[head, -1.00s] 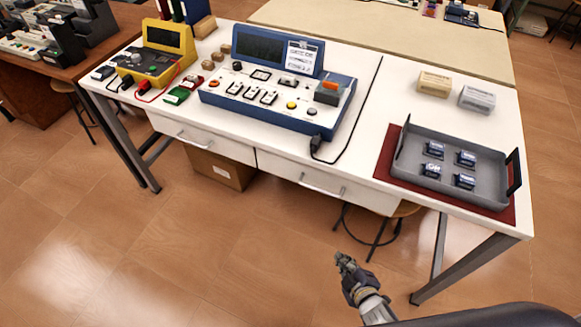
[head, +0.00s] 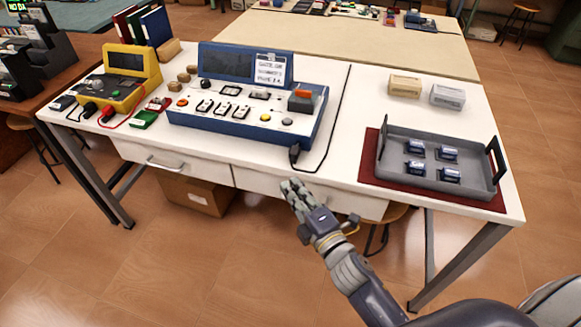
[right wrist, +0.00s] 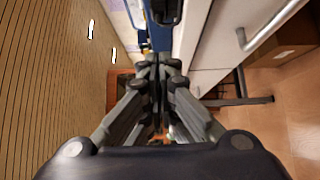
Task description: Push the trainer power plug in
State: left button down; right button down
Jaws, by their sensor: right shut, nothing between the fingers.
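The blue-and-white trainer (head: 215,122) stands on the white bench. Its black power plug (head: 294,153) is at the trainer's front right corner, close to the bench's front edge, with a black cable (head: 338,120) running back from it. I cannot tell how deep the plug sits. My right gripper (head: 290,184) is shut and empty, in front of the bench edge and just below the plug in the picture, apart from it. In the right wrist view the shut fingers (right wrist: 157,62) point toward a dark shape, likely the plug (right wrist: 166,12). My left gripper is not in view.
A grey tray (head: 437,187) with several small blue parts lies on a red mat at the right. Two small boxes (head: 405,86) stand behind it. A yellow device (head: 120,90) is at the left. Drawer handles (head: 165,165) project from the bench front.

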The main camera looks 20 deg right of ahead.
aim_at(291, 157)
jog(key=w, duration=0.5)
jog(key=shift+w+d, duration=0.3)
jog(key=shift+d, duration=0.05)
jog(key=shift+w+d, duration=0.45)
jog(key=shift+w, duration=0.15)
jog(key=shift+w+d, duration=0.8)
jog(key=shift+w, duration=0.3)
jog(key=shift+s+d+f, duration=0.1)
jog(key=shift+s, duration=0.45)
jog(key=shift+s+d, duration=0.2)
jog(key=shift+s, duration=0.95)
jog(key=shift+s+d, duration=0.15)
jog(key=shift+s, duration=1)
jog(key=shift+s+d, duration=0.2)
jog(key=shift+s, duration=0.95)
